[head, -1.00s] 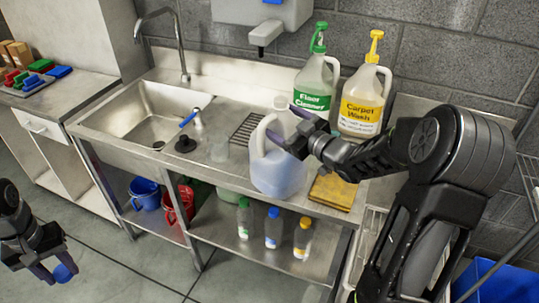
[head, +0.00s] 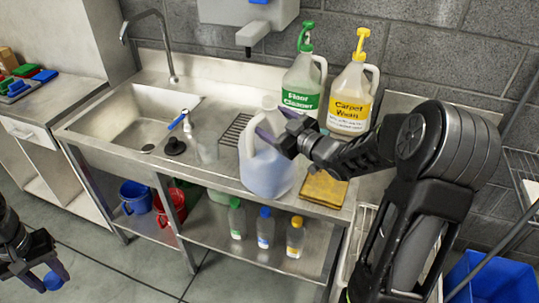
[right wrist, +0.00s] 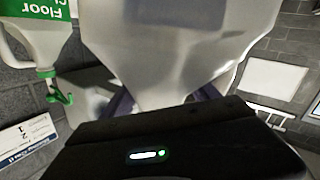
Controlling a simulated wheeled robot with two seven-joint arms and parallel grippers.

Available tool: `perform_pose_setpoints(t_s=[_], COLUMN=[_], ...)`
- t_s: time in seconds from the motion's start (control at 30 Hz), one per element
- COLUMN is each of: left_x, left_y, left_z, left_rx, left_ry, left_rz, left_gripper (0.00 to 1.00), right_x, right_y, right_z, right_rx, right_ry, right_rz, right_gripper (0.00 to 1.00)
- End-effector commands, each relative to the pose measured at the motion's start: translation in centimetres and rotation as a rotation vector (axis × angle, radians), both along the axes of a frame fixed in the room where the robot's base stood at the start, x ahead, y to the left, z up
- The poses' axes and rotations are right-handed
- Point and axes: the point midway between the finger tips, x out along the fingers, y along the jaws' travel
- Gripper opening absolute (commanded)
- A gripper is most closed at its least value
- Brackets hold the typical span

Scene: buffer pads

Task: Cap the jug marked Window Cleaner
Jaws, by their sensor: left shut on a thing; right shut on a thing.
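A white translucent jug (head: 262,178) with bluish liquid and an uncapped neck is at the counter's front edge. No label shows on it in the head view, and I cannot tell whether its base touches the counter. My right gripper (head: 269,126) is shut on this jug near its neck. In the right wrist view the jug (right wrist: 180,45) fills the middle, upside down, with a finger on each side. My left gripper (head: 49,279) is at the lower left, away from the counter, shut on a small round blue thing (head: 53,281) that looks like a cap.
Jugs marked Floor Cleaner (head: 300,88) and Carpet Wash (head: 351,98) stand behind, both with pump tops. A yellow sponge-like pad (head: 325,189) lies right of the held jug. Bottles stand on the lower shelf.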

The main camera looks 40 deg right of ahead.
Motion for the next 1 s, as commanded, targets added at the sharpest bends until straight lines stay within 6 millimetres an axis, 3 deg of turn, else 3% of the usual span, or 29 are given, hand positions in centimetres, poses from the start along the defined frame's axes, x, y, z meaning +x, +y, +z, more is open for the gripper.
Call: perform_pose_setpoints(t_s=[0.63,1.0], left_x=[0.0,0.0], left_y=[0.0,0.0], left_z=[0.0,-0.2], left_rx=[0.0,0.0], left_ry=[0.0,0.0], left_rz=[0.0,0.0], left_gripper=[0.02,0.02], right_x=[0.1,0.1], right_y=[0.0,0.0], right_z=[0.8,2.9], right_rx=[-0.004,-0.005], right_ry=[-0.007,-0.012], right_rz=[0.001,0.001], right_gripper=[0.0,0.0])
